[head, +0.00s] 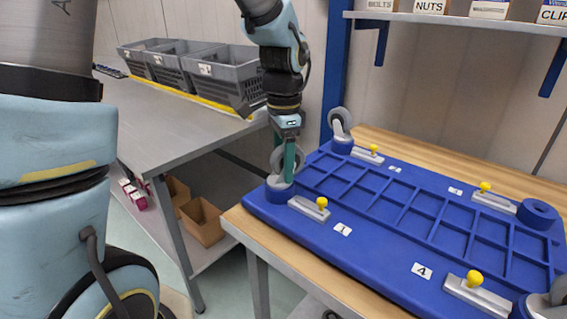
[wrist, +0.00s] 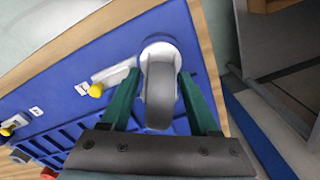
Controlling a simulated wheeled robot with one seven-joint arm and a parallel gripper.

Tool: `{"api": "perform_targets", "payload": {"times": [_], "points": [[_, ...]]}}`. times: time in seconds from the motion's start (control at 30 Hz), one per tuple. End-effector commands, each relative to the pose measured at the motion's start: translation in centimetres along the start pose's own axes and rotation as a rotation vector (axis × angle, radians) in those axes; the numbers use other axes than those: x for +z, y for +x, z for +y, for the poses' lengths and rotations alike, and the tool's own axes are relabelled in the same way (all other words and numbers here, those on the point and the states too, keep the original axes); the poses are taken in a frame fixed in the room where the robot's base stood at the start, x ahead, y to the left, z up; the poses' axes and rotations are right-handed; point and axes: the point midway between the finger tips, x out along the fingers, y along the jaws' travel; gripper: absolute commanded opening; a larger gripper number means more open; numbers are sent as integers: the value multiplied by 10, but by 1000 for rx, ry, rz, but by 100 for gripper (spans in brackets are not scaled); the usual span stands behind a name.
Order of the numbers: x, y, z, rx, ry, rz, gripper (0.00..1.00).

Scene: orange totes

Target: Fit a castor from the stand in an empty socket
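An upturned blue dolly deck (head: 385,205) lies on the wooden bench with round sockets at its corners. The right far corner socket (head: 537,212) is empty. A grey-wheeled castor (head: 277,160) stands upright at the left corner, its white base at the blue socket. My gripper (head: 287,160) points down over that castor. In the wrist view its green fingers (wrist: 160,85) lie on either side of the wheel (wrist: 160,100), with gaps visible between fingers and wheel. Another castor (head: 342,122) stands at the far corner, and one (head: 557,292) is partly cut off at the lower right. I cannot identify the stand.
Clamps with yellow knobs (head: 322,203) sit along the deck's edges. A grey table (head: 180,110) with grey bins (head: 220,70) stands at left, cardboard boxes (head: 200,220) below. A labelled shelf (head: 440,18) hangs above the bench. A gap separates table and bench.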

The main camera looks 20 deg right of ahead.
Motion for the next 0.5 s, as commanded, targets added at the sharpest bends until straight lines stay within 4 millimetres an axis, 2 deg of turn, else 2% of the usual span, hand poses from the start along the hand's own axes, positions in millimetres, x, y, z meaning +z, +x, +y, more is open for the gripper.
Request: {"api": "perform_targets", "payload": {"times": [0.03, 0.13, 0.37, 0.5], "points": [[0, 0, 0, 0, 0, 0, 68], [0, 0, 0, 0, 0, 0, 80], [0, 1, 0, 1, 0, -1, 80], [0, -7, 0, -2, -1, 2, 80]]}}
